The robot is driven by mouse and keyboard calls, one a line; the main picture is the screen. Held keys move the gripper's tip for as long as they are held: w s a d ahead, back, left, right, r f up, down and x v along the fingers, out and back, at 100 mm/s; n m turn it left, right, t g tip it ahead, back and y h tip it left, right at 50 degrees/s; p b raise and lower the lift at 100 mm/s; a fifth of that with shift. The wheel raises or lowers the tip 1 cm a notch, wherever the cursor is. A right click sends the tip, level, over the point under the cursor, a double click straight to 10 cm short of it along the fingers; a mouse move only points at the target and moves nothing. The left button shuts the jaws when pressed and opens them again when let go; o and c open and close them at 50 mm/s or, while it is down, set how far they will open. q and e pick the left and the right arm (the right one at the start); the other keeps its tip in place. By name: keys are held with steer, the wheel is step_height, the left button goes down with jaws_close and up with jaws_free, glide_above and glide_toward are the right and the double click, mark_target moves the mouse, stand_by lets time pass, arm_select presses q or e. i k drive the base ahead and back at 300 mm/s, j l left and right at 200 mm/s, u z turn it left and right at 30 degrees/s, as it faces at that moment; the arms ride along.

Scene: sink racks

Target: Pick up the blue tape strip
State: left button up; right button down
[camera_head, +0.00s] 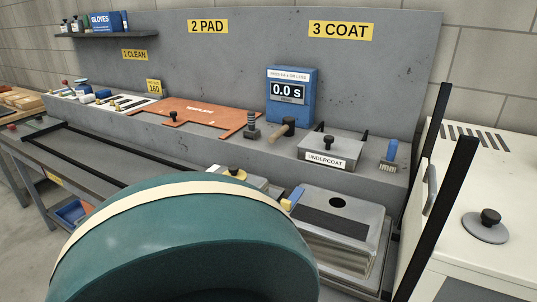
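A small blue strip-like piece (296,194) with a yellow end stands near the back edge of the large teal rounded object; I cannot tell whether it is the tape strip. No other clear blue tape strip shows. The teal object (190,240) has a cream band (165,192) over its top and fills the lower front, hiding part of the bench. Neither of my grippers is in view.
A grey metal box (340,212) stands right of the teal object. The bench carries an orange template (205,116), a blue timer (291,96), an undercoat box (330,149) and a blue-handled brush (390,152). Black posts (440,210) and a white cabinet (490,170) bound the right.

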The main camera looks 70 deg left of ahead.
mark_target(288, 204)
steer(key=u, duration=2.05)
